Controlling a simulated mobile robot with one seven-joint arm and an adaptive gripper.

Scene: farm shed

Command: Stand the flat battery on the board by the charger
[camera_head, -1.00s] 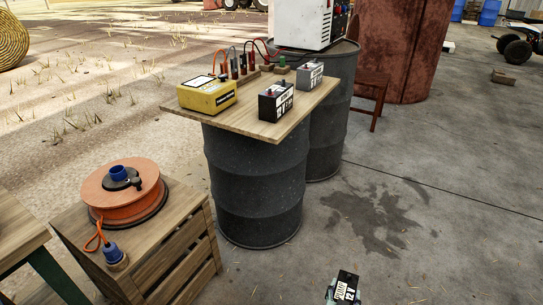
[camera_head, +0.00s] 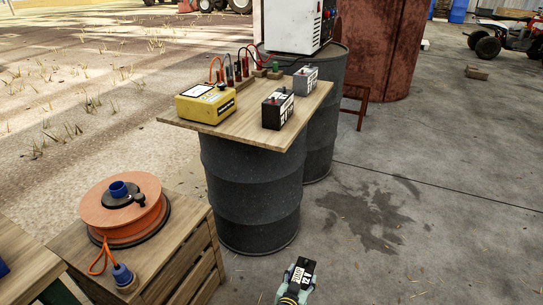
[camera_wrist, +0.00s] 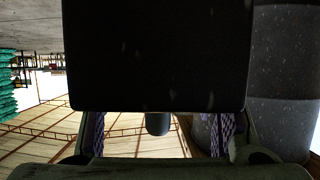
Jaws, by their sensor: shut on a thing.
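My gripper (camera_head: 296,284) is at the bottom of the head view, shut on a black battery (camera_head: 304,264) with a white 12 V label. This battery is in the air over the concrete, in front of the drum and below board height. In the wrist view the held battery (camera_wrist: 158,55) is a large dark block between the finger pads. The wooden board (camera_head: 228,129) lies on a dark drum. The yellow charger (camera_head: 207,104) is at its left. A black battery (camera_head: 278,110) and a grey battery (camera_head: 305,80) stand at its right.
Cabled clamps (camera_head: 231,74) stand at the board's back. A white machine (camera_head: 292,24) sits on the rear drum (camera_head: 325,120). An orange cable reel (camera_head: 122,210) is on a wooden crate (camera_head: 180,258) at left. Bare board shows between the charger and black battery.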

